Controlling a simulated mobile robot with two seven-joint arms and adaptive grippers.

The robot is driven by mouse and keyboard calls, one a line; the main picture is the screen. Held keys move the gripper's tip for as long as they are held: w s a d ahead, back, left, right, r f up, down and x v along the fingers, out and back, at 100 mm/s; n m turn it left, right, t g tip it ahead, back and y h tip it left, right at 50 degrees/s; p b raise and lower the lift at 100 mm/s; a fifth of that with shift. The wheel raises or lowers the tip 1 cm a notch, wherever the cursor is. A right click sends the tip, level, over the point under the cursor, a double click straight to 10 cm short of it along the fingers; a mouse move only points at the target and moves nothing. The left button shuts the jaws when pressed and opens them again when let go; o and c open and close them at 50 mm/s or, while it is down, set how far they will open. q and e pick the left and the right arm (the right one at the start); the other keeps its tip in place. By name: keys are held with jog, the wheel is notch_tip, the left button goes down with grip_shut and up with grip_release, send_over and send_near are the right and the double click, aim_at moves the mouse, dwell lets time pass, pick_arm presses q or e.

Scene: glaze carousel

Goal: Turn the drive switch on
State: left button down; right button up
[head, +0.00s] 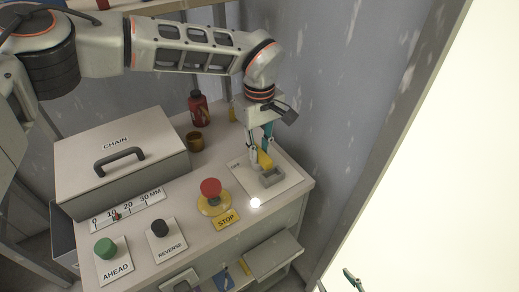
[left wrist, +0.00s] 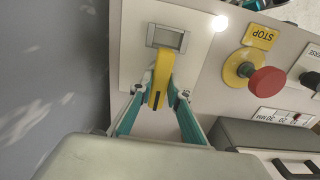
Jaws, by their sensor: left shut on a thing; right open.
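The switch has a yellow lever (head: 265,160) rising from a grey square housing (head: 271,177) on a white plate (head: 290,184) at the right of the bench. In the left wrist view the yellow lever (left wrist: 158,88) leans out of the housing (left wrist: 167,38) toward my gripper. My left gripper (head: 260,154) reaches down from above with its teal fingers on both sides of the lever, shut on it. Its fingertips also show in the left wrist view (left wrist: 160,93). Only teal tips of my right gripper (head: 352,281) show at the bottom, away from the bench.
A lit white lamp (head: 255,203) is near the plate. A red stop button (head: 210,187) on a yellow base, a green button (head: 104,247) and a black button (head: 159,228) stand leftward. A lidded chain box (head: 122,155), a red bottle (head: 198,108) and a wall (head: 335,110) lie around.

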aim_at(260, 151)
pick_arm(q)
jog(key=c, duration=1.9)
grip_release()
notch_tip(260, 151, up, 12)
